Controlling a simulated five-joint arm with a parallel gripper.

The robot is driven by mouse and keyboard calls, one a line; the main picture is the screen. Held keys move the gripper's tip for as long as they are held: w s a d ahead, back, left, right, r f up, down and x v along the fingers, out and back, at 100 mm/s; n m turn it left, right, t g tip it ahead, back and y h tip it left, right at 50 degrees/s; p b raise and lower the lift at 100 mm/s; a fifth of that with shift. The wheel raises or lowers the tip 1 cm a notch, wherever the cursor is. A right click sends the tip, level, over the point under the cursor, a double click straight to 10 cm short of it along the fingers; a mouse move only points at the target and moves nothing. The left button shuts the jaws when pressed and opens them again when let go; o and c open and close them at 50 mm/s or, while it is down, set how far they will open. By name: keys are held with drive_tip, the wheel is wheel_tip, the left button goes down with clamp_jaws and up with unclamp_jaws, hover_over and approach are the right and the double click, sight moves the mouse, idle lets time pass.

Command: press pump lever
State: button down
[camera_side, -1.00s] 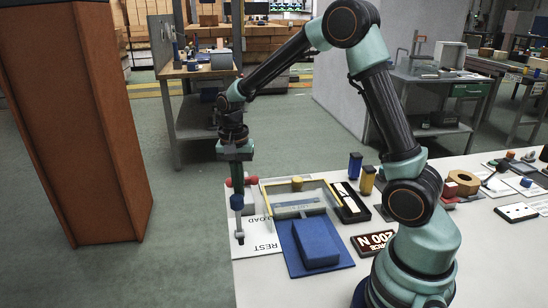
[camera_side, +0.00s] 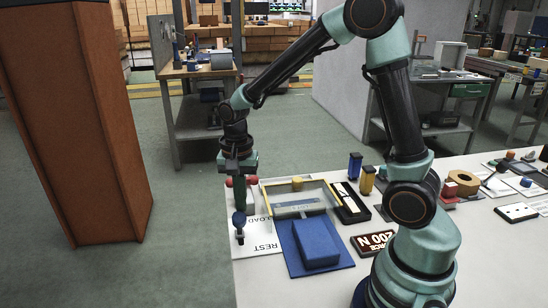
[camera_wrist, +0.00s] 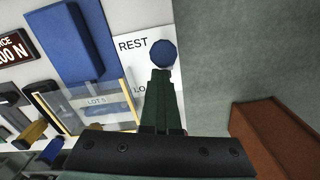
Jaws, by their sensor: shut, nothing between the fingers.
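The pump lever's blue ball knob (camera_side: 239,218) is at the table's left edge, over a white card (camera_side: 262,240) marked REST and LOAD. My gripper (camera_side: 239,206) points straight down with its fingers shut and empty, its tips at the top of the knob. In the wrist view the blue knob (camera_wrist: 163,53) lies just beyond the tips of my gripper (camera_wrist: 161,74). Red parts (camera_side: 252,180) show beside my fingers, and my fingers hide much of the lever. A small dark post (camera_side: 240,238) stands below the knob.
A blue block (camera_side: 316,243) on a blue mat and a yellow-edged clear frame (camera_side: 332,191) are right of the lever. A 200 N display (camera_side: 374,242) lies farther right. A brown column (camera_side: 85,130) stands left, off the table. Open floor lies between.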

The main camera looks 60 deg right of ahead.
drive_tip(key=shift+s+a+f+g, duration=0.4)
drive_tip(key=shift+s+a, duration=0.2)
drive_tip(key=shift+s, duration=0.2)
drive_tip(key=w+d+r, duration=0.3)
drive_tip(key=d, duration=0.1)
drive_tip(key=s+a+r, duration=0.4)
drive_tip(key=a+r, duration=0.1)
drive_tip(key=r, duration=0.1)
drive_tip(key=shift+a+r+t, duration=0.15)
drive_tip(key=shift+r+t, duration=0.1)
drive_tip(key=shift+t, duration=0.15)
drive_tip(key=shift+s, duration=0.1)
drive_tip(key=s+d+r+n+t, duration=0.2)
drive_tip(key=s+r+n+t, duration=0.3)
drive_tip(key=n, duration=0.7)
drive_tip(key=shift+s+t, duration=0.3)
drive_tip(key=shift+s, duration=0.45)
